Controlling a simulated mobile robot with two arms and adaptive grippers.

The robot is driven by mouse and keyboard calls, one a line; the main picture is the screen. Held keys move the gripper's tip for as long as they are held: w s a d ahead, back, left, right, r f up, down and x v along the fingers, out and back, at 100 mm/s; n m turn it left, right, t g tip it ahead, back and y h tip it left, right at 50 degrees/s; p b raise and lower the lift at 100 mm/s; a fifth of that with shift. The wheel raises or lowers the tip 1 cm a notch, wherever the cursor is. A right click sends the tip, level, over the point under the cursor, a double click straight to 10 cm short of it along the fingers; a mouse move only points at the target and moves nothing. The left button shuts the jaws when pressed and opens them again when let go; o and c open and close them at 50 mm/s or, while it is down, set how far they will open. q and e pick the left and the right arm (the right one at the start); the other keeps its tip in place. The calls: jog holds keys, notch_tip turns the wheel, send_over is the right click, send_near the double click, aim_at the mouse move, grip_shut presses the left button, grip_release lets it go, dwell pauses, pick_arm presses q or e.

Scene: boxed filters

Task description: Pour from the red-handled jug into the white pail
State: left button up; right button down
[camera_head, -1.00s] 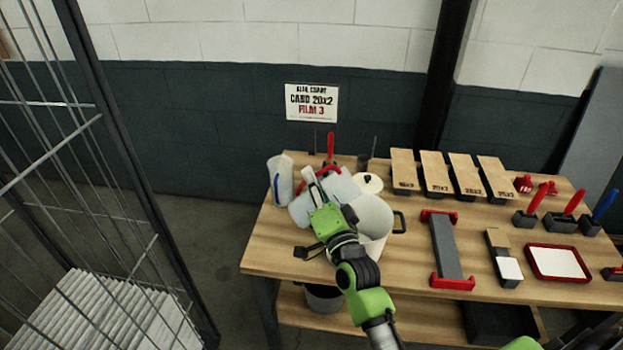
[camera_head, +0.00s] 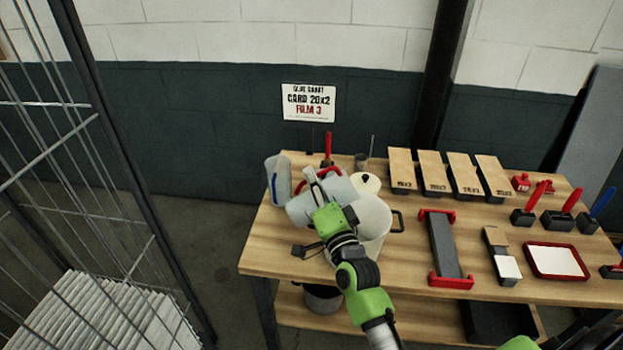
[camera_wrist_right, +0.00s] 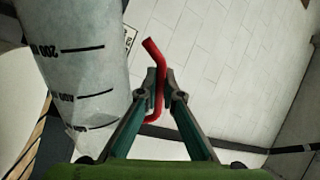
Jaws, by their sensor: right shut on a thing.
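My right gripper (camera_head: 314,180) is shut on the red handle (camera_wrist_right: 157,85) of the translucent jug (camera_head: 301,209). In the right wrist view the jug (camera_wrist_right: 75,55) fills the left side, with black volume marks. The head view shows it tilted, held above the table's left part, partly hidden by my gripper. The white pail (camera_head: 373,214), with a dark side handle, stands just right of the gripper, partly behind my arm. I cannot see liquid or a stream. My left gripper is not in view.
A blue-handled jug (camera_head: 279,180) stands left of the held jug. A white round-lidded container (camera_head: 367,183) stands behind the pail. A red-and-grey holder (camera_head: 443,248) lies to the right. A wire cage (camera_head: 85,150) stands left of the wooden table (camera_head: 410,282).

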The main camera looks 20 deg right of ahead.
aim_at(324, 185)
jog(key=shift+s+d+f+m+h+b, duration=0.1)
jog(key=shift+d+f+m+h+b, duration=0.15)
jog(key=shift+d+m, duration=0.3)
jog(key=shift+s+d+f+m+h+b, duration=0.15)
jog(key=shift+d+m+b, duration=0.15)
jog(key=shift+m, duration=0.35)
dwell(1.3)
jog(key=shift+d+f+m, duration=0.1)
jog(key=shift+d+m, duration=0.45)
jog(key=shift+m, duration=0.25)
dwell(0.8)
jog(key=shift+s+d+r+m+h+p, duration=0.1)
jog(key=shift+d+r+m+h+p, duration=0.25)
jog(key=shift+d+m, duration=0.35)
jog(key=shift+s+d+r+m+h+p, duration=0.15)
jog(key=shift+d+r+m+p, duration=0.15)
jog(key=shift+d+r+m, duration=0.4)
dwell(2.5)
